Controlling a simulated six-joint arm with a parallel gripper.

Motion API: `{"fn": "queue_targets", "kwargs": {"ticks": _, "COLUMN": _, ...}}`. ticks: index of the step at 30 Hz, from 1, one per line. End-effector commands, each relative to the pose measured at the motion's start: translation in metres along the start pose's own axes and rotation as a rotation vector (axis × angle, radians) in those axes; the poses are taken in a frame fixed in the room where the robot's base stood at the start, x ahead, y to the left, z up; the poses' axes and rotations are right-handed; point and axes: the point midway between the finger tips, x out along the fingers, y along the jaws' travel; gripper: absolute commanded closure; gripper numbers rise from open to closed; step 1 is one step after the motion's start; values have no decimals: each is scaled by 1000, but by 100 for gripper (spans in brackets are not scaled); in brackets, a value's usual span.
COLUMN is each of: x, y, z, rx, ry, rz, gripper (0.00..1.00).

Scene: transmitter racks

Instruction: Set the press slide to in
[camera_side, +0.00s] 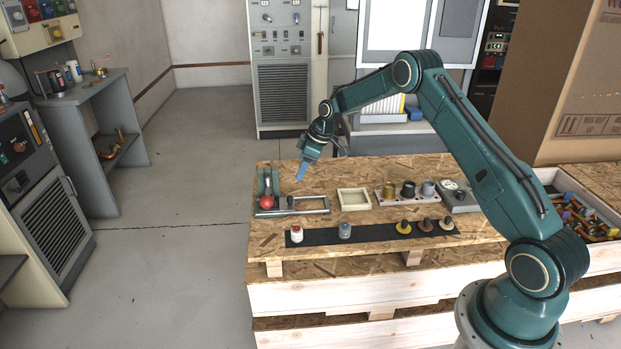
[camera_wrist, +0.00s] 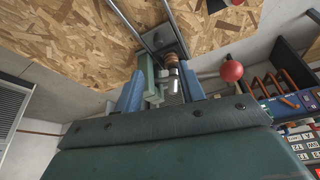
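The press fixture (camera_side: 322,208) lies at the left of the pallet table, with metal rails, a green upright (camera_side: 275,181) and a red ball (camera_side: 267,201). A small dark piece (camera_side: 290,202) sits on the rails; I cannot tell whether it is the slide's handle, nor the slide's exact position. My gripper (camera_side: 301,172) is above the fixture's rear, apart from the table. In the wrist view its blue fingers (camera_wrist: 160,92) are spread. A green part (camera_wrist: 152,75) and a brown-and-silver cylinder (camera_wrist: 173,75) show between and beyond them; contact is not visible. The red ball (camera_wrist: 231,71) is right of the fingers.
A pale square tray (camera_side: 354,199) stands right of the fixture. A block with several knobs (camera_side: 408,195) and a grey box (camera_side: 458,197) are farther right. A black strip (camera_side: 372,234) with several small pieces runs along the front. Bare board lies between.

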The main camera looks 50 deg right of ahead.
Motion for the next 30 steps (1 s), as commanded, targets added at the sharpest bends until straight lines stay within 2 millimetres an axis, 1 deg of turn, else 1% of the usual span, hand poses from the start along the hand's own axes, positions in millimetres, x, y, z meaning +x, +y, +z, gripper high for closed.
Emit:
{"fn": "queue_targets", "kwargs": {"ticks": 3, "x": -12, "y": 0, "z": -1, "rx": 0, "ry": 2, "rz": 1, "gripper": 61}}
{"fn": "queue_targets", "kwargs": {"ticks": 6, "x": -17, "y": 0, "z": 0, "rx": 0, "ry": 1, "rz": 0, "gripper": 61}}
{"fn": "queue_targets", "kwargs": {"ticks": 19, "x": -20, "y": 0, "z": 0, "rx": 0, "ry": 1, "rz": 0, "gripper": 61}}
{"fn": "queue_targets", "kwargs": {"ticks": 23, "x": -25, "y": -3, "z": -3, "rx": 2, "ry": 0, "rz": 3, "gripper": 61}}
{"fn": "queue_targets", "kwargs": {"ticks": 26, "x": -35, "y": -8, "z": -7, "rx": 7, "ry": -1, "rz": 8, "gripper": 61}}
{"fn": "queue_targets", "kwargs": {"ticks": 30, "x": -59, "y": -21, "z": -16, "rx": 22, "ry": -4, "rz": 21, "gripper": 61}}
